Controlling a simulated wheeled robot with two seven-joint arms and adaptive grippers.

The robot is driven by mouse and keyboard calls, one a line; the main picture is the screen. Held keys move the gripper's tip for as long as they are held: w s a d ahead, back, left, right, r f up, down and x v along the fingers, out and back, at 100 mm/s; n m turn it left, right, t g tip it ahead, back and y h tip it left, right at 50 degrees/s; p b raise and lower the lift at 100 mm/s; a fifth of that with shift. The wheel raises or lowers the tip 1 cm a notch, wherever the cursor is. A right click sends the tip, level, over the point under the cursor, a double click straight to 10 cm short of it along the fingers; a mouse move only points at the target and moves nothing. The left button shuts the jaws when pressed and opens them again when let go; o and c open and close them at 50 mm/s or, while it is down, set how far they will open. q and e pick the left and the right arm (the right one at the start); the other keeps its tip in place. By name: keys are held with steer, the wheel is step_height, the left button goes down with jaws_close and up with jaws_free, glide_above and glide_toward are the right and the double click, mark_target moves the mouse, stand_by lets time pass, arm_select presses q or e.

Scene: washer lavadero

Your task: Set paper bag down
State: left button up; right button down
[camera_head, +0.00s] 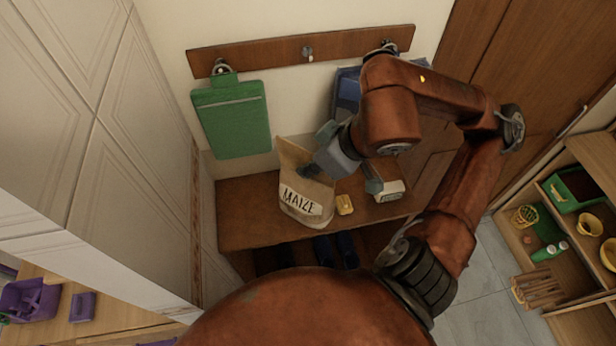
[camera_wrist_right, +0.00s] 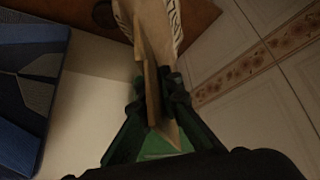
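The paper bag (camera_head: 292,177), tan with a white "MAIZE" label, stands roughly upright, slightly tilted, over the left part of the wooden bench (camera_head: 240,222). Whether its bottom touches the bench is hard to tell. My right gripper (camera_head: 316,170) reaches in from the right and is at the bag's top edge. In the right wrist view, its two dark green fingers (camera_wrist_right: 160,104) press on both sides of the bag's folded top (camera_wrist_right: 148,45). My left gripper is not in view.
A yellow block (camera_head: 345,205) and a small white box (camera_head: 390,192) are on the bench right of the bag. Dark blue footwear (camera_head: 335,250) is below.

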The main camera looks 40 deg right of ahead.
mark_target(281, 156)
steer(key=w+f+p, duration=0.1)
steer(key=w, duration=0.1)
steer(key=w+f+p, duration=0.1)
steer(key=w, duration=0.2)
steer(key=w+a+f+p, duration=0.1)
steer(key=w, duration=0.2)
steer(key=shift+w+f, duration=0.25)
steer(key=shift+f, duration=0.05)
steer(key=d+p+x, duration=0.1)
steer(key=p+x, duration=0.1)
steer(key=x, duration=0.7)
steer(key=shift+s+f, duration=0.15)
steer(key=shift+f, duration=0.45)
steer(key=shift+a+f, duration=0.1)
steer(key=shift+f, duration=0.1)
steer(key=c, duration=2.2)
jaws_free()
steer(key=shift+s, duration=0.1)
steer(key=shift+o, duration=0.2)
